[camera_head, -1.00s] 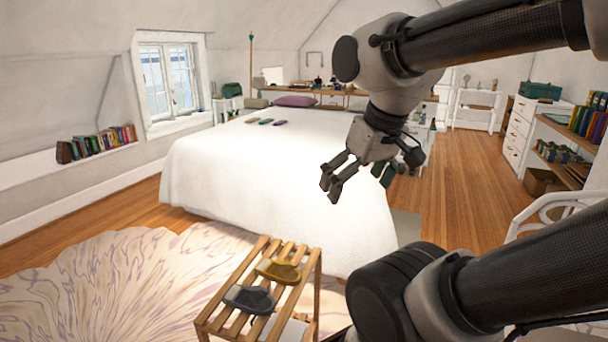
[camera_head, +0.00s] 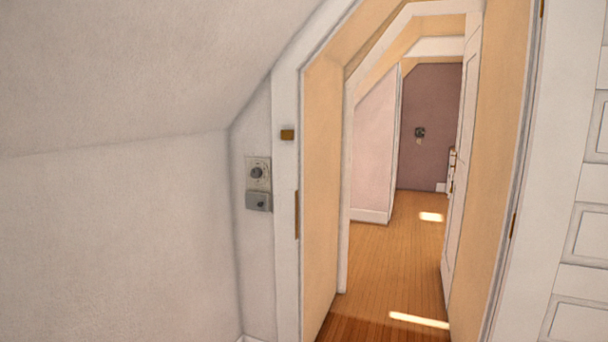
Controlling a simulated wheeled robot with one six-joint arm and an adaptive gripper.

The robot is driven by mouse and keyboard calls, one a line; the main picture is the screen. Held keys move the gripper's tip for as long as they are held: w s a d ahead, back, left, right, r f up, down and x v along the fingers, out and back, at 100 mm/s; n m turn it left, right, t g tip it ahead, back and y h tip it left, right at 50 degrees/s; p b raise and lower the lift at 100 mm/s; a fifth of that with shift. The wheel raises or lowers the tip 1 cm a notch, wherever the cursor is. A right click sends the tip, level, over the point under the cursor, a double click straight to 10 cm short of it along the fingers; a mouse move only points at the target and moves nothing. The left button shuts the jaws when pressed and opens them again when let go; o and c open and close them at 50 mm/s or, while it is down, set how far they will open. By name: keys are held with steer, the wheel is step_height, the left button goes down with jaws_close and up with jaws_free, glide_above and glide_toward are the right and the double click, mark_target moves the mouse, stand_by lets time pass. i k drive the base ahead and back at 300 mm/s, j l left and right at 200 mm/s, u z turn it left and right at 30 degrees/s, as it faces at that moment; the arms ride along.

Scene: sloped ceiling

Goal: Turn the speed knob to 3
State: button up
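A small dark round knob (camera_head: 257,172) sits on a light wall plate (camera_head: 249,162) left of the doorway. A grey box with a small dark button or dial (camera_head: 261,204) is directly below it. Any numbers or pointer marks are too small to read, so the knob's setting cannot be told. My gripper and arm are not in view now.
An open doorway (camera_head: 392,260) leads to a wooden-floored passage with a clear floor. A white panelled door (camera_head: 580,200) stands at the right. The sloped ceiling (camera_head: 120,70) comes down low at the left. A dark fixture (camera_head: 420,132) is on the far purple wall.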

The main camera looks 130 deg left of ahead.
mark_target(256, 172)
steer(key=u, duration=0.85)
steer(key=j+u, duration=0.1)
steer(key=u, duration=0.3)
steer(key=i+u, duration=0.1)
steer(key=u, duration=1.2)
steer(key=k+u, duration=0.15)
steer(key=u, duration=1.7)
steer(key=i+l+u, duration=0.7)
steer(key=i+l, duration=0.15)
steer(key=l, duration=0.3)
steer(key=i+l+u, duration=0.25)
steer(key=l, duration=0.2)
